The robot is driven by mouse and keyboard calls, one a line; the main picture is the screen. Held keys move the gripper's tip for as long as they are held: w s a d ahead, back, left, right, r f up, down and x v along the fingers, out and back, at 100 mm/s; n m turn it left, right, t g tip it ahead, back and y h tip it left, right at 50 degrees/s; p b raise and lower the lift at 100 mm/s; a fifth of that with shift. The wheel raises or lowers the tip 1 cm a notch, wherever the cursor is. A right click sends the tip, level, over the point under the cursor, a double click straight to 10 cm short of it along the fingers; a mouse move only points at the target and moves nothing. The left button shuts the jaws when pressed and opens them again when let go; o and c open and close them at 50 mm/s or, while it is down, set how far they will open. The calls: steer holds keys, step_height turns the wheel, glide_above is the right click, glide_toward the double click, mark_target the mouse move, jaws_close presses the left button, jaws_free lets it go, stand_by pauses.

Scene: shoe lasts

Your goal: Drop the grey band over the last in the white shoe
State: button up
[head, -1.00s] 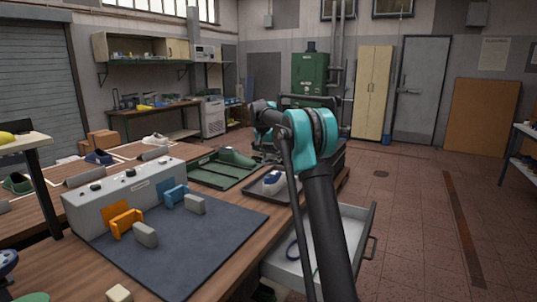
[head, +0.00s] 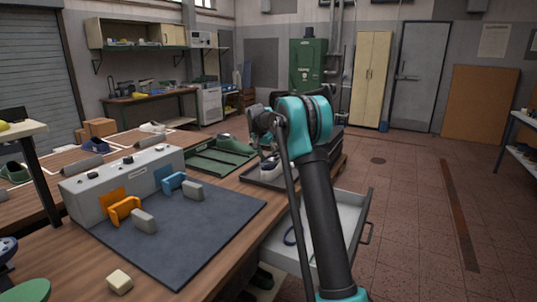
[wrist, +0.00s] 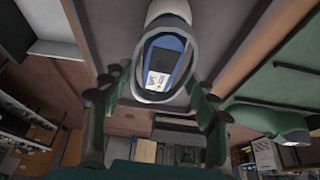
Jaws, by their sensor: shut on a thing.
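My gripper (wrist: 163,88) is shut on the grey band (wrist: 195,64), a thin oval ring held between its two fingers. In the wrist view the last (wrist: 168,62), blue with a white label, shows through the band's opening. The white shoe (wrist: 168,12) shows around and beyond the last. The band frames the last in this view, but I cannot tell its height above it or whether they touch. In the head view the white shoe (head: 267,166) stands on a dark tray (head: 255,177), partly hidden by my arm. The band cannot be made out there.
A green tray (head: 205,166) with a green shoe (head: 236,145) lies just left of the dark tray. A dark mat (head: 195,235) with orange and blue holders is nearer. A grey box (head: 120,180) stands behind it. An open drawer (head: 345,225) juts out below the bench.

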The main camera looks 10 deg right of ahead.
steer(key=shift+f, duration=0.2)
steer(key=shift+c, duration=0.8)
steer(key=o, duration=1.1)
steer(key=v, duration=1.2)
